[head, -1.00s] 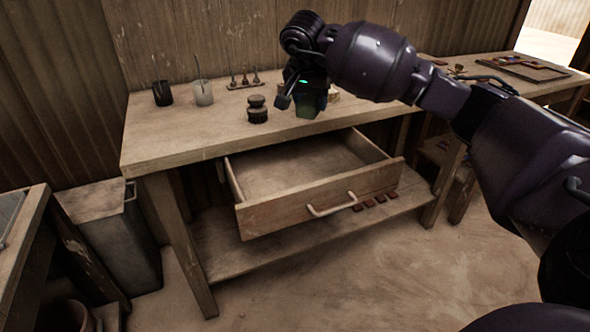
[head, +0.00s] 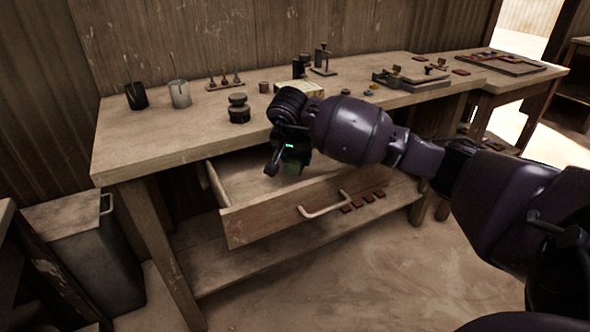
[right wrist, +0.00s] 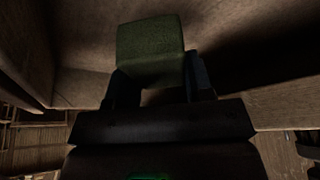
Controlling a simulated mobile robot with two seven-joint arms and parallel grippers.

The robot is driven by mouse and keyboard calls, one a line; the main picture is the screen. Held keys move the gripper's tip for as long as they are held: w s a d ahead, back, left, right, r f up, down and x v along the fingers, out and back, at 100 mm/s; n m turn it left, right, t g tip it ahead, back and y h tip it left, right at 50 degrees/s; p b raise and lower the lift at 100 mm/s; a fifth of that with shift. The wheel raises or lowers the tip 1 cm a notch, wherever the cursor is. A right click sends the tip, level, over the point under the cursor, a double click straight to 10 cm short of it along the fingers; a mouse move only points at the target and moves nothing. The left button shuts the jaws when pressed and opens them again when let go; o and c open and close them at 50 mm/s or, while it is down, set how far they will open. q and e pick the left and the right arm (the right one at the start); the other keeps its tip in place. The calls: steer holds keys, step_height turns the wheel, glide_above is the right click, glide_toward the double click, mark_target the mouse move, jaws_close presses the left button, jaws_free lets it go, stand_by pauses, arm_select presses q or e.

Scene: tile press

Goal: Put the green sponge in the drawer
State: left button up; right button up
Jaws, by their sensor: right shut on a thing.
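The green sponge (right wrist: 150,45) shows in the right wrist view, held between the two fingers of my right gripper (right wrist: 155,85). In the head view my right gripper (head: 285,165) is over the open drawer (head: 262,222), near its right part, and hides the sponge and part of the drawer's inside. The drawer is pulled out below the bench top, with a pale handle (head: 325,206) on its front. In the right wrist view wooden surfaces surround the sponge; I cannot tell whether it touches the drawer floor. My left gripper is not in view.
The workbench (head: 150,140) stands above the drawer. It carries a black cup (head: 136,96), a grey cup (head: 180,95), dark stacked weights (head: 239,108) and a small press (head: 322,62). A metal bin (head: 85,245) stands at left.

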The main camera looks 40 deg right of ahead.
mark_target(296, 169)
step_height(296, 169, down, 4)
steer(key=shift+f+b, duration=0.1)
steer(key=shift+b, duration=0.35)
steer(key=o, duration=0.9)
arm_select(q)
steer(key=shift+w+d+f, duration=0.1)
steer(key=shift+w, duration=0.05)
